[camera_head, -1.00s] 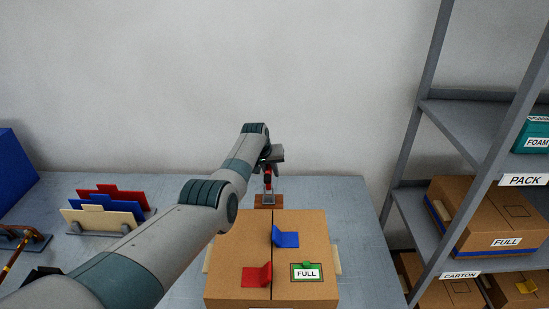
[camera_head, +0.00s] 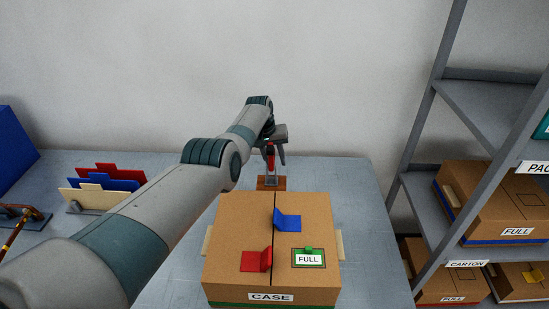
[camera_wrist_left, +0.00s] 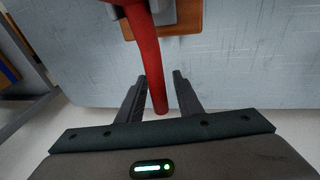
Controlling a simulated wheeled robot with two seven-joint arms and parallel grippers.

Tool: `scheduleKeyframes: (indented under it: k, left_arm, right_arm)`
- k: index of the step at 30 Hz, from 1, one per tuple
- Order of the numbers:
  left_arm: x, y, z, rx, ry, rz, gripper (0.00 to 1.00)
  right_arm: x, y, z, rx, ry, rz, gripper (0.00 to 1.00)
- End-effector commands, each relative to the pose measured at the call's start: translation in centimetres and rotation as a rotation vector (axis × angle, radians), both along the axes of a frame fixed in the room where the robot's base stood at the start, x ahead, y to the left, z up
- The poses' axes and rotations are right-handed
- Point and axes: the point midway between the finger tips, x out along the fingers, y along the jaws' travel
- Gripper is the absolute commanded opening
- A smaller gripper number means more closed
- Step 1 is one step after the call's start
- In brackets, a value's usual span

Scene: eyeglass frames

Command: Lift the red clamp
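The red clamp (camera_head: 270,160) has an upright red handle and a grey metal lower part, and stands on a brown wooden base (camera_head: 280,184) at the back of the table, behind the carton. My left gripper (camera_head: 275,152) is at the handle, its fingers pointing down. In the left wrist view, the red handle (camera_wrist_left: 149,55) runs between the two fingertips (camera_wrist_left: 158,80). The fingers are apart, with a gap at the right; whether the left finger touches the handle is unclear. The clamp's lower part is cut off at the top there. My right gripper is not in view.
A carton (camera_head: 230,245) labelled CASE, with red and blue flaps on top, stands in front of the clamp. A file rack (camera_head: 100,190) is at the left. A grey shelf (camera_head: 490,115) with cartons stands at the right. The table (camera_head: 350,185) is clear right of the clamp.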

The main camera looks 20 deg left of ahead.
Motion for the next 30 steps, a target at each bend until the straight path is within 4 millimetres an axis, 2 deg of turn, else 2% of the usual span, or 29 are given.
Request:
scheduleKeyframes:
  k: [11,16,23,30]
  left_arm:
    - [-0.2,0.2,1.6,0.000,-0.001,0.000,0.33]
    - [-0.6,0.4,3.4,0.001,-0.003,0.001,0.33]
    - [-1.1,0.8,5.7,0.000,-0.002,0.000,0.33]
    - [-1.8,1.4,9.1,0.000,-0.005,0.001,0.33]
  right_arm:
    - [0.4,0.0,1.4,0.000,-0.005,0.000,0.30]
    - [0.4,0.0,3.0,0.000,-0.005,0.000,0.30]
    - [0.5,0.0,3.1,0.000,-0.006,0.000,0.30]
    - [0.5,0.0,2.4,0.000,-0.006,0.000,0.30]
